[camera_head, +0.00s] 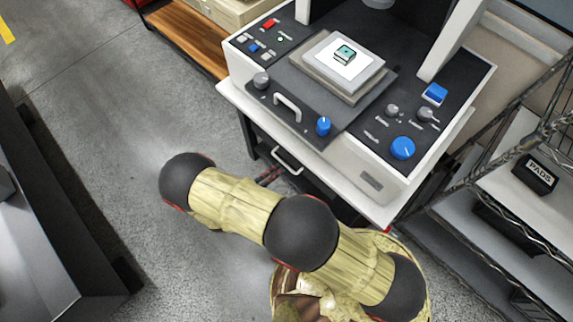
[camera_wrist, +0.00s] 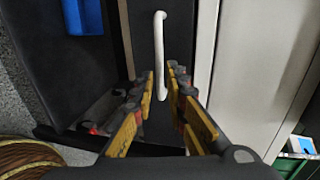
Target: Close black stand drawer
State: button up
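The black stand (camera_head: 255,135) is under the white-edged measuring machine in the head view, largely hidden by the machine's top and my arm. A pale bar handle (camera_head: 287,160) shows on the dark drawer front below the tabletop. In the wrist view the handle (camera_wrist: 160,40) is upright in the picture, on a dark panel (camera_wrist: 140,35). My gripper (camera_wrist: 162,76) is open, its two yellow-and-grey fingers on either side of the handle's lower part. I cannot tell whether they touch it. How far the drawer is out is unclear.
A wire shelf with a black PADS box (camera_head: 535,173) stands at the right. A dark cabinet (camera_head: 50,230) is at the left, with clear grey floor between. A blue object (camera_wrist: 82,16) is at upper left in the wrist view. The machine's tabletop (camera_head: 345,190) overhangs the drawer.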

jog(key=shift+b+x, duration=0.6)
jog(key=shift+x, duration=2.15)
grip_shut()
jog(key=shift+p+x, duration=0.35)
jog(key=shift+x, duration=0.45)
grip_release()
jog(key=shift+d+r, duration=0.1)
jog(key=shift+r, duration=0.05)
send_near(286, 165)
